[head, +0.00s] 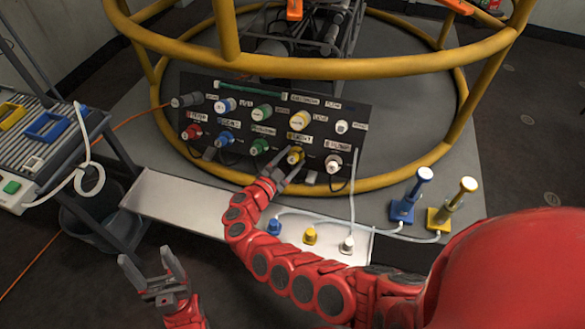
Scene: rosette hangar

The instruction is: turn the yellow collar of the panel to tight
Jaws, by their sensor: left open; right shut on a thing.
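The black panel (200,85) stands tilted inside the yellow ring frame, with two rows of coloured collars and small labels. The yellow collar (296,152) is in the lower row, right of the green one, under a yellow-marked label. My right gripper (290,160) reaches it from the front and is shut on it; the fingers partly hide it. Whether the collar is tight cannot be read. My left gripper (150,256) is open and empty, low at the left front, well away from the panel.
Another yellow-ringed white connector (300,121) sits in the upper row. A silver shelf (165,195) below the panel holds blue, yellow and white plugs. Blue (403,208) and yellow (440,217) lever stands are at the right. A cart (50,150) and dark bin (85,222) stand left.

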